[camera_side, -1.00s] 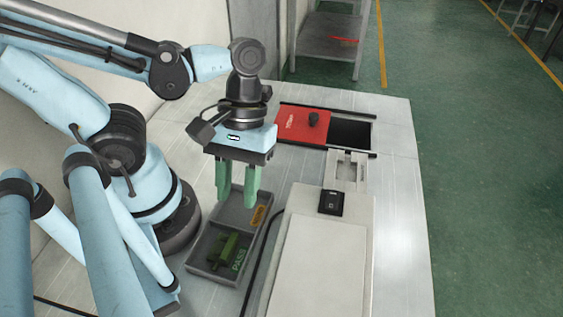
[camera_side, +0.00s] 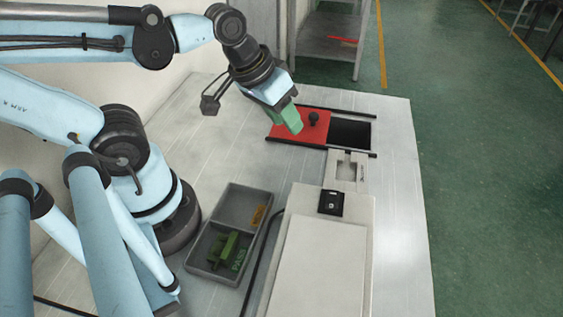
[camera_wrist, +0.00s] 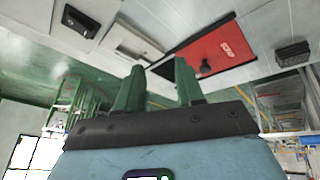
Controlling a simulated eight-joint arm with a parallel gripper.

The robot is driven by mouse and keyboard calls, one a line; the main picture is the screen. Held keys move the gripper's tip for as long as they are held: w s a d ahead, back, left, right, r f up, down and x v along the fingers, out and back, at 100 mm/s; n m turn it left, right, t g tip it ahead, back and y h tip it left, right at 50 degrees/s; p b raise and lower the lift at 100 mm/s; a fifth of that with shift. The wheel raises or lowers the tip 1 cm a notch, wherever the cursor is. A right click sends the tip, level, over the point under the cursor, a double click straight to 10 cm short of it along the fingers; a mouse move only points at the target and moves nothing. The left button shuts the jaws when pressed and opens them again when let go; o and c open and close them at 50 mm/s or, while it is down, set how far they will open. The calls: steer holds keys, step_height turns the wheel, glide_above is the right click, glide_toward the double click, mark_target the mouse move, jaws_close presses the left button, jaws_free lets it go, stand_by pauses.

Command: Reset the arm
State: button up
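My gripper (camera_side: 291,120) is raised and tilted, and its green fingers overlap the left part of the red plate (camera_side: 314,134) in the side view. In the wrist view my gripper (camera_wrist: 158,72) shows two green fingers apart with nothing between them. The grey two-part tray (camera_side: 197,262) stands on the table near my base. A green part (camera_side: 224,248) lies in its front compartment, marked PASS. The back compartment, with an orange label, looks empty.
The red plate carries a black knob (camera_side: 314,119) and sits between dark rails beside a black opening (camera_side: 350,133). A white machine (camera_side: 315,265) with a black switch (camera_side: 331,203) stands at the front. A black cable runs between tray and machine. Bare table lies behind the tray.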

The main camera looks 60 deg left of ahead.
steer(key=shift+w+a+r+m+t+y, duration=0.2)
steer(key=shift+w+a+r+m+t, duration=0.25)
steer(key=shift+w, duration=0.2)
steer(key=shift+w+a+r+m+t+y, duration=0.2)
steer(key=shift+w+a+r+m+t, duration=0.1)
steer(key=shift+w+a+m+t, duration=0.25)
